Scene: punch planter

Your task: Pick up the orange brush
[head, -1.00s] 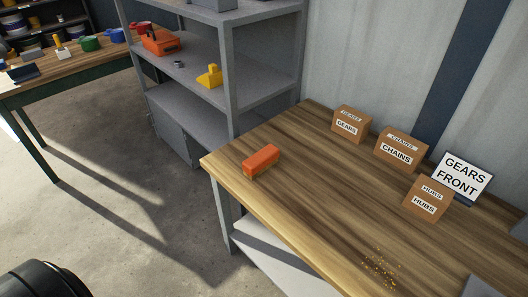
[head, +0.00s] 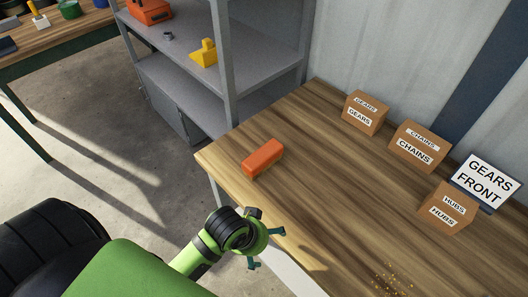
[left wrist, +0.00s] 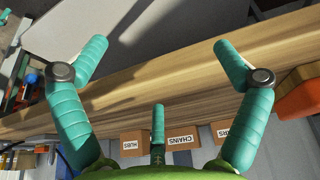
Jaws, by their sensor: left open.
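The orange brush (head: 262,158) lies on the wooden workbench (head: 318,190) near its front left corner, as an orange block. An orange shape at the right edge of the left wrist view (left wrist: 298,104) looks like this brush, partly cut off. My left gripper (head: 266,248) is by the bench's front edge, nearer to me than the brush and apart from it. Its teal fingers are spread and empty in the left wrist view (left wrist: 160,50). My right gripper is not in view.
Boxes labelled gears (head: 365,114), chains (head: 419,147) and hubs (head: 447,207) stand along the bench's back, with a "Gears Front" sign (head: 486,182). Yellow crumbs (head: 393,278) lie near the front. A grey shelf (head: 183,42) stands beyond the bench's left end. The bench around the brush is clear.

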